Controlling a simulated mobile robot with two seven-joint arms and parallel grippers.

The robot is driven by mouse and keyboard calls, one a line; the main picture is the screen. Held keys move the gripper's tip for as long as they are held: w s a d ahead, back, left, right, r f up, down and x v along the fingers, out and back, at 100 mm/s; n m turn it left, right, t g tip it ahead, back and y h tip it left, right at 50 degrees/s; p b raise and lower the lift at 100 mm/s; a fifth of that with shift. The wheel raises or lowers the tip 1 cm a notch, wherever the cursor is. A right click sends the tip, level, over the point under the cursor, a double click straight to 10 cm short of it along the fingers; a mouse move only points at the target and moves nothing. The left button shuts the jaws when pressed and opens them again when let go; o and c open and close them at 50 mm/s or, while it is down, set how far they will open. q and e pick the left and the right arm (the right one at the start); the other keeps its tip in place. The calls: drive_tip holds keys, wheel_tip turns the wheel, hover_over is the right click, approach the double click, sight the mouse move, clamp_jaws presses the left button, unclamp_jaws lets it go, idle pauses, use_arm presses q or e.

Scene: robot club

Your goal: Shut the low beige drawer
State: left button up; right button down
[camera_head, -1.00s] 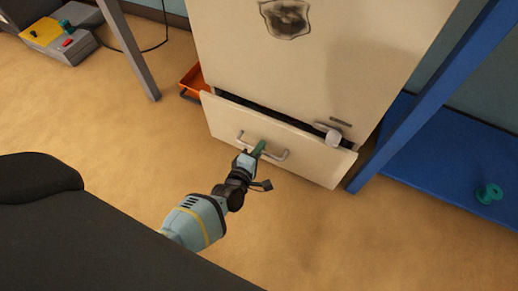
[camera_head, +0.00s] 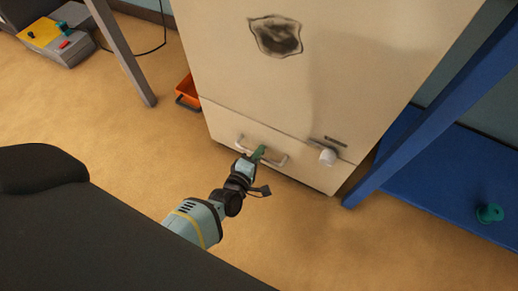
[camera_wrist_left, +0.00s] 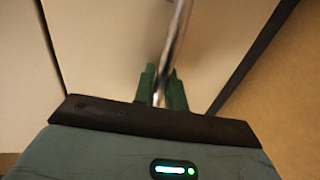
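The low beige drawer (camera_head: 308,172) is at the bottom of a beige cabinet (camera_head: 330,85). Its front looks flush with the cabinet, with only a thin dark seam along the top. A metal bar handle (camera_head: 280,161) is on the drawer front. My left gripper (camera_head: 258,154) is at this handle. In the left wrist view, the green fingers (camera_wrist_left: 161,88) sit close on both sides of the handle bar (camera_wrist_left: 178,40) and look shut on it. My right gripper is not in view.
A white knob (camera_head: 327,157) sits at the drawer's upper right. A blue post (camera_head: 430,120) and blue shelf (camera_head: 440,185) stand to the right. An orange bin (camera_head: 188,90) and a grey table leg (camera_head: 125,55) are to the left. The floor in front is clear.

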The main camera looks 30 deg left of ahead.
use_arm(q)
drive_tip(key=o, duration=0.4)
drive_tip(key=shift+w+r, duration=0.15)
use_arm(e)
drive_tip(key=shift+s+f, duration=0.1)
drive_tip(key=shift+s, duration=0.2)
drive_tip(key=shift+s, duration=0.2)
